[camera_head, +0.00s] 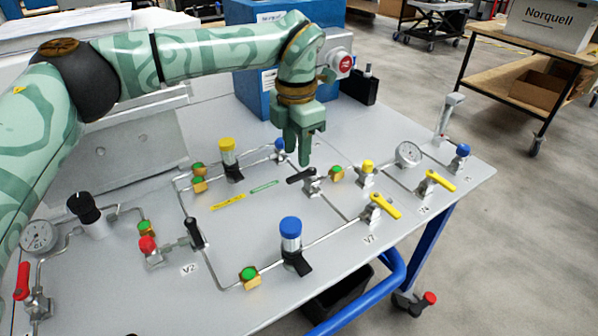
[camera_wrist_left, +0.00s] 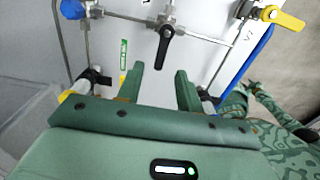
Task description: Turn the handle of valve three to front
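A valve with a black lever handle (camera_head: 298,176) stands on the grey panel just below my left gripper (camera_head: 300,158). I take it for valve three, but I cannot read its label. The handle points left from the valve body in the head view. In the left wrist view the handle (camera_wrist_left: 163,48) points down toward my left gripper (camera_wrist_left: 160,70). Its end lies near the gap between the fingertips. The fingers are apart, with nothing held between them. Part of a green patterned arm, apparently my right one, shows at the right of the wrist view; its fingers are unclear.
Yellow-handled valves (camera_head: 385,207) and (camera_head: 438,181), a gauge (camera_head: 408,154) and a yellow-capped part (camera_head: 367,169) stand to the right. A blue-capped part (camera_head: 291,233) is nearer the front. A blue box (camera_head: 258,92) stands behind. Thin pipes join the parts.

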